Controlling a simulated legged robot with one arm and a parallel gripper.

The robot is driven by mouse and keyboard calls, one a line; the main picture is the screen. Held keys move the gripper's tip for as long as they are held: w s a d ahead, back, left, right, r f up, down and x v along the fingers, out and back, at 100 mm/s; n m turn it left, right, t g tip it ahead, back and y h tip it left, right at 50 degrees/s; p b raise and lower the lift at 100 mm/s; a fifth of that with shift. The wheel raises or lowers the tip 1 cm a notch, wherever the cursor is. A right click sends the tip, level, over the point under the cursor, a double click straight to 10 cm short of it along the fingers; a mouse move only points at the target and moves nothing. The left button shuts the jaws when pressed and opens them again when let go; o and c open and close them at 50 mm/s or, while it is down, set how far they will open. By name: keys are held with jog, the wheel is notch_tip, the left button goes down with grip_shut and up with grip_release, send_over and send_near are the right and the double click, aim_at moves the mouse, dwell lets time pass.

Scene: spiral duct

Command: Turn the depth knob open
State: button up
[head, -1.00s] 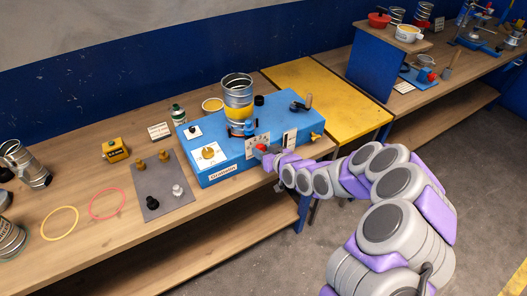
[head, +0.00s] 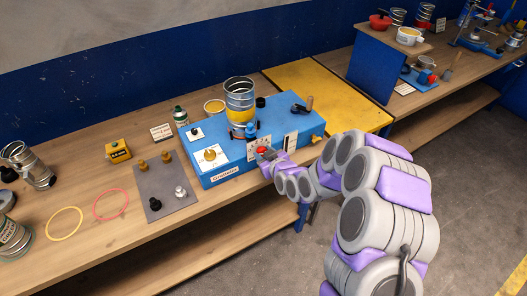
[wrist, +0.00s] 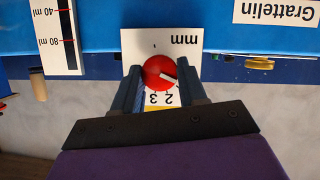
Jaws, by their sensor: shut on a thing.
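The depth knob (wrist: 159,72) is round and red with a white pointer mark, on a white scale plate (wrist: 185,40) marked "mm". The plate appears upside down in the wrist view, with 2 and 3 and a yellow patch below the knob. My gripper (wrist: 160,80) is shut on the knob, one dark finger on each side; the fingers hide parts of the plate. In the head view the red knob (head: 262,150) is on the front of the blue machine (head: 225,173), with my gripper (head: 267,153) at it.
The machine carries a metal duct (head: 239,92), a brass knob (head: 210,155) and a crank handle (head: 309,103). A second scale (wrist: 57,30) marked 40 and 80 ml is beside the plate. A grey mat (head: 165,188) with pegs lies left. Open floor is in front of the bench.

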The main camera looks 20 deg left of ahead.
jog(key=n, duration=0.1)
jog(key=n+t, duration=0.1)
jog(key=h, duration=0.1)
jog(key=shift+s+f+n, duration=0.25)
jog(key=shift+n, duration=0.15)
jog(key=n+t+b, duration=0.2)
jog(key=n+b, duration=0.1)
jog(key=shift+a+f+h, duration=0.15)
jog(key=shift+f+h, duration=0.05)
jog(key=shift+h, duration=0.1)
jog(key=n+b, duration=0.1)
jog(key=n+t+b, duration=0.1)
jog(key=b, duration=0.1)
jog(key=n+t+b, duration=0.1)
jog(key=b, duration=0.1)
jog(key=shift+s+f+n, duration=0.1)
jog(key=shift+f+n, duration=0.15)
jog(key=shift+n, duration=0.15)
jog(key=n+t+b, duration=0.1)
jog(key=n+b, duration=0.3)
jog(key=n+t+y+b, duration=0.1)
jog(key=n+b, duration=0.1)
jog(key=shift+f+n+t, duration=0.25)
jog(key=shift+n+t, duration=0.05)
jog(key=shift+n+y, duration=0.8)
jog(key=shift+n, duration=0.9)
jog(key=shift+n+b, duration=0.3)
